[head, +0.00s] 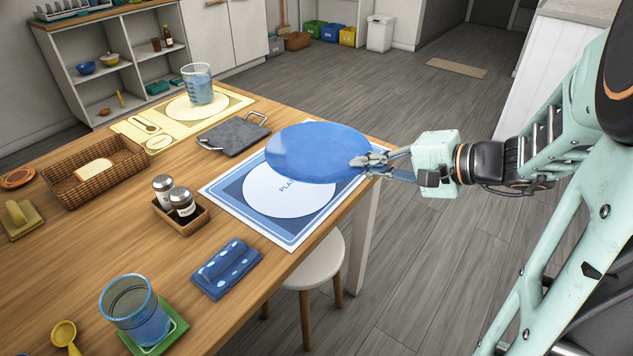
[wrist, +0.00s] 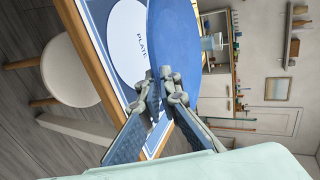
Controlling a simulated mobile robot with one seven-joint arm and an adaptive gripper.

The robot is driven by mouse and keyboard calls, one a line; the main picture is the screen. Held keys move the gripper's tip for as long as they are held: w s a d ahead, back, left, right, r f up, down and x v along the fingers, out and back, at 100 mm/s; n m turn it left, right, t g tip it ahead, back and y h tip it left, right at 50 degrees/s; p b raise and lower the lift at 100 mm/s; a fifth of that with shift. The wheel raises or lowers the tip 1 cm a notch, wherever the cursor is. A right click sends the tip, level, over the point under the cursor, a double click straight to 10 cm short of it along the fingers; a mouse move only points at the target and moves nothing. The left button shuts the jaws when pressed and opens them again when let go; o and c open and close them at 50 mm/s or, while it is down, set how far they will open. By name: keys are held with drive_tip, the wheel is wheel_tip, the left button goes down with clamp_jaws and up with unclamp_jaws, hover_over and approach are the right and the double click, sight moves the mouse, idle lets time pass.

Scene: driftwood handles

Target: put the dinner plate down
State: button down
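A blue dinner plate (head: 312,152) is held in the air above the far part of the blue placemat, roughly level. My gripper (head: 370,161) is shut on the plate's right rim. In the wrist view the plate (wrist: 195,55) rises from between the fingertips (wrist: 163,88). The blue placemat (head: 229,196) lies at the table's right edge. Its white circle (head: 285,195), marked "PLATE", is partly covered by the plate in the head view. In the wrist view the white circle (wrist: 128,40) shows beside the plate, with the word readable.
A grey slab tray with handles (head: 232,135) lies just left of the plate. A wooden caddy with two shakers (head: 180,205), a blue dotted cloth (head: 226,268) and a glass on a green coaster (head: 137,310) stand nearer. A stool (head: 312,264) stands beside the table (head: 110,235).

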sight(345, 165)
drive_tip(key=b+x, duration=0.1)
drive_tip(key=x, duration=0.4)
drive_tip(key=shift+f, duration=0.15)
drive_tip(key=a+f, duration=0.1)
drive_tip(key=w+a+f+b, duration=0.1)
drive_tip(key=f, duration=0.1)
drive_tip(key=w+a+f, duration=0.1)
drive_tip(key=shift+w+f, duration=0.2)
drive_tip(key=shift+f, duration=0.05)
drive_tip(key=shift+w+a+f+b, duration=0.1)
drive_tip(key=shift+f+b, duration=0.2)
wheel_tip(345, 165, down, 3)
drive_tip(key=shift+w+a+f+b, duration=0.1)
drive_tip(key=shift+b, duration=0.35)
drive_tip(key=c, duration=2.6)
unclamp_jaws()
drive_tip(key=shift+f+b, duration=0.2)
drive_tip(key=shift+b, duration=0.1)
drive_tip(key=shift+c, duration=0.2)
drive_tip(key=shift+o, duration=1.1)
drive_tip(key=shift+r, duration=0.15)
